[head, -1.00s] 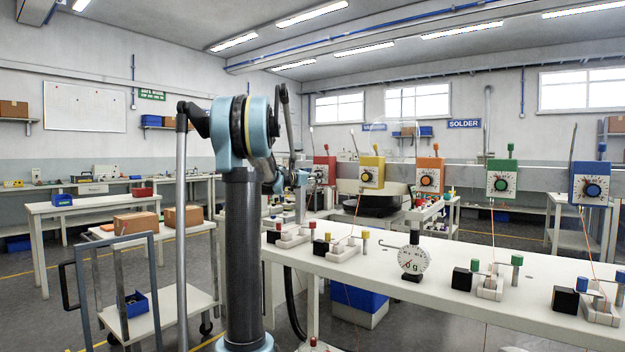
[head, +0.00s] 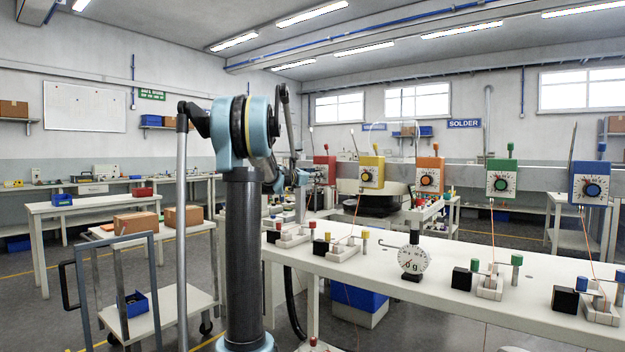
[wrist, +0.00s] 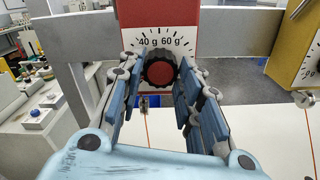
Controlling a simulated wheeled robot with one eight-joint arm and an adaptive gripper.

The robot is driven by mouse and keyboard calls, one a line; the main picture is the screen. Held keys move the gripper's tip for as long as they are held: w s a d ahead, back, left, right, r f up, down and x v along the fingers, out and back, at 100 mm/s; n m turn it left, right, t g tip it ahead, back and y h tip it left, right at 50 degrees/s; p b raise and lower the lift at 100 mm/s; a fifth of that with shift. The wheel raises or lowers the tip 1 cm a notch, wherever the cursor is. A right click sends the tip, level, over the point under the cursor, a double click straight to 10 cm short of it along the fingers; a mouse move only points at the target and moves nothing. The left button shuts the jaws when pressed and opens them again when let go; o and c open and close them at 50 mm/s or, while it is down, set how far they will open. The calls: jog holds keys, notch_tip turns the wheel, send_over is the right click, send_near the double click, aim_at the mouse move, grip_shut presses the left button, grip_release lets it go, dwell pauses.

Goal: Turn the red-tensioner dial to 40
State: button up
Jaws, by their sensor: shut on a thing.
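The red tensioner (wrist: 212,20) fills the top of the wrist view, with a white scale plate (wrist: 158,34) marked 40 g and 60 g. Its dial is a black knob with a red centre (wrist: 160,73). My gripper (wrist: 161,82) has one finger on each side of the knob and is shut on it. I cannot make out the knob's pointer, so the setting is unclear. In the head view the red tensioner (head: 325,163) is at mid-picture, partly hidden behind my arm, and my gripper (head: 311,177) is small beside it.
Yellow (head: 371,173), orange (head: 428,178), green (head: 501,178) and blue (head: 590,187) tensioners stand in a row to the right. A white bench (head: 400,300) in front carries small fixtures and a round gauge (head: 413,259). A grey rail (wrist: 245,30) runs behind the red tensioner.

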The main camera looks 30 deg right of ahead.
jog(key=m, duration=1.5)
jog(key=shift+a+m, duration=0.1)
jog(key=shift+m, duration=0.3)
jog(key=m, duration=0.4)
jog(key=shift+m, duration=0.3)
jog(key=o, duration=1.1)
jog(key=shift+c, duration=0.2)
